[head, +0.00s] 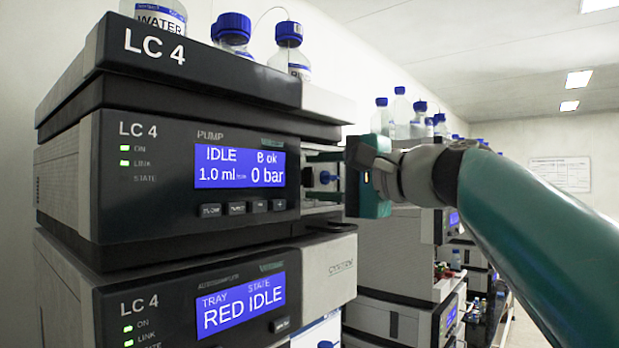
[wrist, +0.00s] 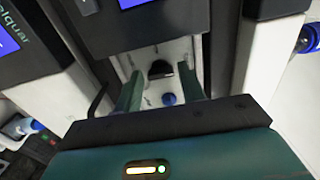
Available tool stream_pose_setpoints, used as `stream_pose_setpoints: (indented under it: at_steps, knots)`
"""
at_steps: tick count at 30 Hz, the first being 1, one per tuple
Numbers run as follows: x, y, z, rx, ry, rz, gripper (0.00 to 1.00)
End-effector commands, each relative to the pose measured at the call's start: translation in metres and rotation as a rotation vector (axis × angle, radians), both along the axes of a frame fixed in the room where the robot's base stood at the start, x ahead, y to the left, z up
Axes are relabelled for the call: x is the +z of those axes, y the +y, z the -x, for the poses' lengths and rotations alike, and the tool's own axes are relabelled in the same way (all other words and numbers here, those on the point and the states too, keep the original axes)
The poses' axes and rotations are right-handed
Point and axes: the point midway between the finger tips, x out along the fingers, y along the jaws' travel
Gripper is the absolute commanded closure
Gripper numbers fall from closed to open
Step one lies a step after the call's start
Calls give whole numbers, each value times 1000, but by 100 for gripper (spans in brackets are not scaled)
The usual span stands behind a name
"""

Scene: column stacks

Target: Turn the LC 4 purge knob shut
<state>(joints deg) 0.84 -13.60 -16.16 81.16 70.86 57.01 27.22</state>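The LC 4 pump module (head: 120,200) is at the left in the head view; its display reads IDLE, B ok, 1.0 ml and 0 bar. My gripper (head: 322,178) reaches in from the right to the recess beside the display. In the wrist view my gripper (wrist: 160,76) is open, with a teal finger on each side. A black knob (wrist: 160,69) is ahead between the fingertips, apart from both. A small round blue part (wrist: 168,99) is below it, also between the fingers. I cannot tell for sure which is the purge knob, or its angle.
A module with a RED IDLE display (head: 240,305) is directly below the pump. Blue-capped bottles (head: 232,36) stand on top of the stack. More instrument stacks (head: 405,270) with bottles stand behind my gripper. The aisle at the right (head: 520,325) looks clear.

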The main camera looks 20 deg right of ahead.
Motion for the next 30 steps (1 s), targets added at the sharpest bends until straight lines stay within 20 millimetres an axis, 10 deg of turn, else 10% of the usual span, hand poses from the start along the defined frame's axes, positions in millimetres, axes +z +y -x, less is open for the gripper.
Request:
stream_pose_setpoints:
  at_steps: [18,30]
  knots:
    - [0,-70,96,-1,1,-1,60]
    - [-1,-77,105,0,1,0,60]
